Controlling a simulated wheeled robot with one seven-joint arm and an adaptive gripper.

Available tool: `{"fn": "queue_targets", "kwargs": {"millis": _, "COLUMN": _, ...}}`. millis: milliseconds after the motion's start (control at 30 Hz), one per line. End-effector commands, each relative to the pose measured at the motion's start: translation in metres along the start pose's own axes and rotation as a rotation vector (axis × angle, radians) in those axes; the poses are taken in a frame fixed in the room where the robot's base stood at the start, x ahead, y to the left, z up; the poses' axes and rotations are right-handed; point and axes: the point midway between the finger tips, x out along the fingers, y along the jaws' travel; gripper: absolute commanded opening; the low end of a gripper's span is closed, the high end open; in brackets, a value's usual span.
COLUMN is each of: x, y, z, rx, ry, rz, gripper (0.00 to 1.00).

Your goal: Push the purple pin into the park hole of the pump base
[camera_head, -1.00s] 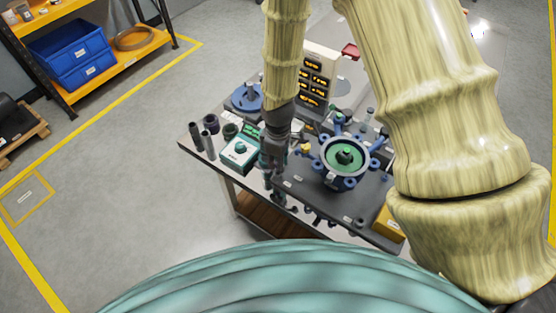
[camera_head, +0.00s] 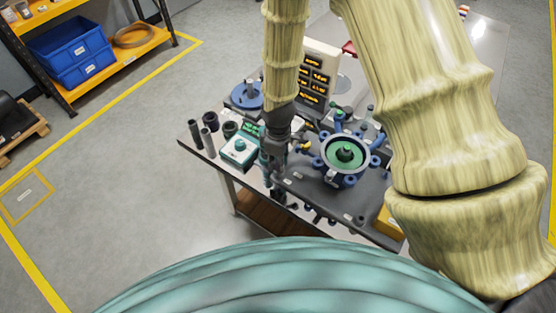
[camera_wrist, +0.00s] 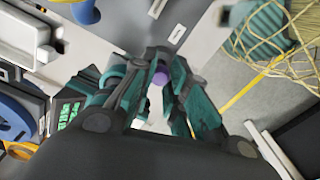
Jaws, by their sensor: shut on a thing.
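The purple pin (camera_wrist: 160,78) shows as a small purple round end between the fingertips of my gripper (camera_wrist: 157,66) in the wrist view. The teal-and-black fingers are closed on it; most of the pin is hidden. In the head view my gripper (camera_head: 274,172) points down over the table's front part, right of a teal-and-white box. The pump base appears to be the round grey-rimmed body with a green centre (camera_head: 346,152) and blue knobs around it, right of my gripper. I cannot make out the park hole.
The teal-and-white box (camera_head: 239,150) stands close left of my gripper, with dark cylinders (camera_head: 204,138) beyond it. A display panel (camera_head: 318,75) with yellow readouts stands behind. A yellow block (camera_head: 390,222) lies at the table's right front. Small parts line the front edge.

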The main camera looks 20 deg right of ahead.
Motion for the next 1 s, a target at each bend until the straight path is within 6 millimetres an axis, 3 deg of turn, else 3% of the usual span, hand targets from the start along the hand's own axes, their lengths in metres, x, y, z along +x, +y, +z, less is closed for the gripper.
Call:
{"fn": "queue_targets", "kwargs": {"millis": 367, "x": 0.0007, "y": 0.0001, "z": -0.0001, "rx": 0.000, "ry": 0.000, "rz": 0.000, "gripper": 0.00}}
{"fn": "queue_targets", "kwargs": {"millis": 400, "x": 0.0009, "y": 0.0001, "z": -0.0001, "rx": 0.000, "ry": 0.000, "rz": 0.000, "gripper": 0.17}}
{"fn": "queue_targets", "kwargs": {"millis": 533, "x": 0.0006, "y": 0.0001, "z": -0.0001, "rx": 0.000, "ry": 0.000, "rz": 0.000, "gripper": 0.41}}
{"fn": "queue_targets", "kwargs": {"millis": 1000, "x": -0.0042, "y": 0.0002, "z": -0.0002, "rx": 0.000, "ry": 0.000, "rz": 0.000, "gripper": 0.41}}
